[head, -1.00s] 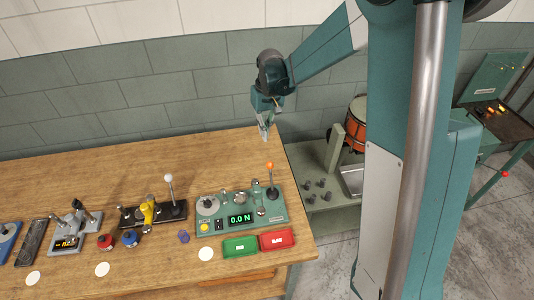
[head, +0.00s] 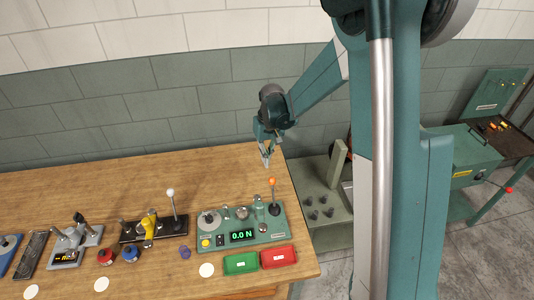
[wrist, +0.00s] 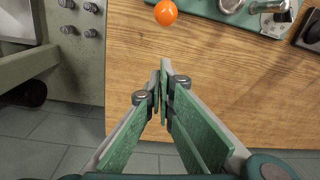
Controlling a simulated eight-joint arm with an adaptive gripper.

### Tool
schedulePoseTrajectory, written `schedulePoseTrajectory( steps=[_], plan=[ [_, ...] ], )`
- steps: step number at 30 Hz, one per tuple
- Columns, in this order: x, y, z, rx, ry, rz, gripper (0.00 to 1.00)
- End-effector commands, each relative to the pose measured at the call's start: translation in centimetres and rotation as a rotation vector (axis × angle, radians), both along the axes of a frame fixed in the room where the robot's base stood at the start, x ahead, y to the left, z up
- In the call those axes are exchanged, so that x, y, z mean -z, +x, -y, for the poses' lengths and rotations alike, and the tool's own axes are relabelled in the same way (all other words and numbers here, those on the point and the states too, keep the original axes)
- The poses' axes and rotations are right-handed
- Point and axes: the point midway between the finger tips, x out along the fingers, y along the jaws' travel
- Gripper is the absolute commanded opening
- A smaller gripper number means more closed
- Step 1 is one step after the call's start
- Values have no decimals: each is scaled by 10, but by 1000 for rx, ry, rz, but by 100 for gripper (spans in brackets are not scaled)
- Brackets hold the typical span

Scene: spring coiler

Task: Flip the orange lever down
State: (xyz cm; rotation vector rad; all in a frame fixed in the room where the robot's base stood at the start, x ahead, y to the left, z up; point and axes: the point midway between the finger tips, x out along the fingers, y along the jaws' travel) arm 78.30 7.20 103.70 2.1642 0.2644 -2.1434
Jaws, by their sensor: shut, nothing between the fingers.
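The orange lever (head: 272,182) stands upright at the right end of a teal tester (head: 243,227) with a green "0.0 N" display. Its orange ball knob (wrist: 165,12) also shows at the top of the wrist view; the rest of the lever is cut off there. My gripper (head: 266,162) is above the table's back right corner, behind the lever and apart from it. In the wrist view my gripper (wrist: 165,72) has its fingertips together with nothing between them, pointing toward the knob across bare wood.
A green tray (head: 240,264) and a red tray (head: 278,257) sit in front of the tester. A white-knobbed lever (head: 171,192) stands on a black base to its left. A grey-green stand (head: 327,215) is beside the table's right edge. The wood behind the devices is clear.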

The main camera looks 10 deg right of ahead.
Motion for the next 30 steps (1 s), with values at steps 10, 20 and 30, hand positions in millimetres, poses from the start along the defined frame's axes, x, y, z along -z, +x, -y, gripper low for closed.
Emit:
schedulePoseTrajectory(
  steps=[10,20,30],
  plan=[
    [34,0,-2,0,0,0,0],
    [31,-22,2,1,0,0,0],
    [27,-37,5,1,0,0,0]
  ],
)
